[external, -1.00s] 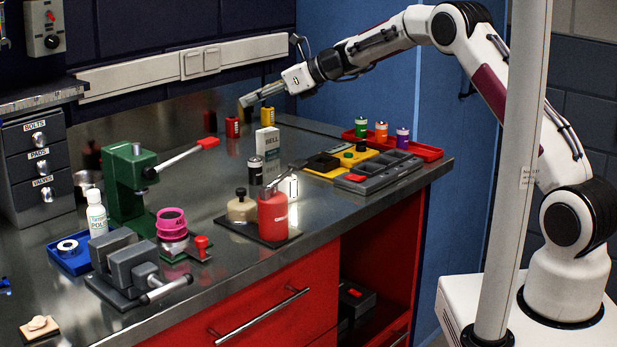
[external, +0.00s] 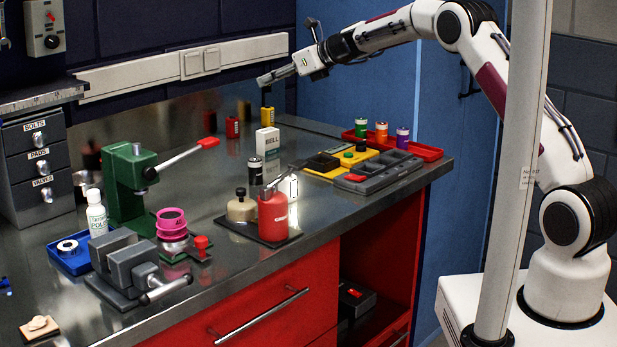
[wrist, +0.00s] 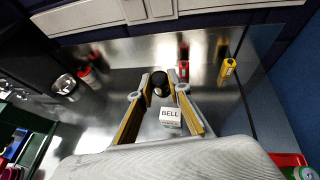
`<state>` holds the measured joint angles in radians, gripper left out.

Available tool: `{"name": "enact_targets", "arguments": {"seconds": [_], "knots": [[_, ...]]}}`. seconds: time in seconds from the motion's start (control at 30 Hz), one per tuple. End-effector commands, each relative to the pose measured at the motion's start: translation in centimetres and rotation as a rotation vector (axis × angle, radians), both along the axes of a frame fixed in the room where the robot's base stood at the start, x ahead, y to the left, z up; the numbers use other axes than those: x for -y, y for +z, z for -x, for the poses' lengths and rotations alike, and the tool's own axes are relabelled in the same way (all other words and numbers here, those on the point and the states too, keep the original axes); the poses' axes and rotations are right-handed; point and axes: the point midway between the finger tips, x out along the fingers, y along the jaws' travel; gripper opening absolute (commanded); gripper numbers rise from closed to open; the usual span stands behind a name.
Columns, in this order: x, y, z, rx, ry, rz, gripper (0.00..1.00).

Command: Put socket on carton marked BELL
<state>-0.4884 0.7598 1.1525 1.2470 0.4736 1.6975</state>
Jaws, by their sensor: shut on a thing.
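My gripper (external: 264,82) is in the air above the back of the bench. It is shut on the socket, a dark round piece (wrist: 159,84) between the fingertips in the wrist view. In the external view a small dark shape (external: 267,98) below the fingertips appears to be the socket. The carton marked BELL (external: 267,141) stands upright on the bench, white, lower than the gripper. In the wrist view the carton (wrist: 170,115) shows between the fingers, apart from the socket. Its top looks bare.
A red can (external: 232,128) and a yellow can (external: 267,116) stand behind the carton. A dark battery-like cylinder (external: 255,170) stands in front of it. A red oil can (external: 273,215) is nearer the front edge. A red tray (external: 428,153) with several small cans lies to the right.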

Motion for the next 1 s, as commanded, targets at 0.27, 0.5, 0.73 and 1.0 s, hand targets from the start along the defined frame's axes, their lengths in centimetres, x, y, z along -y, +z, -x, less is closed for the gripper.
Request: {"name": "enact_targets", "arguments": {"seconds": [0.27,0.5,0.73,1.0], "knots": [[0.0,-2.2,0.0,-0.003,-0.001,0.001,0.00],[0.0,-4.8,0.0,-0.002,0.000,0.001,0.00],[0.0,-6.1,0.0,0.000,0.000,0.000,0.00],[0.0,-6.1,0.0,0.000,0.000,0.000,0.00]]}}
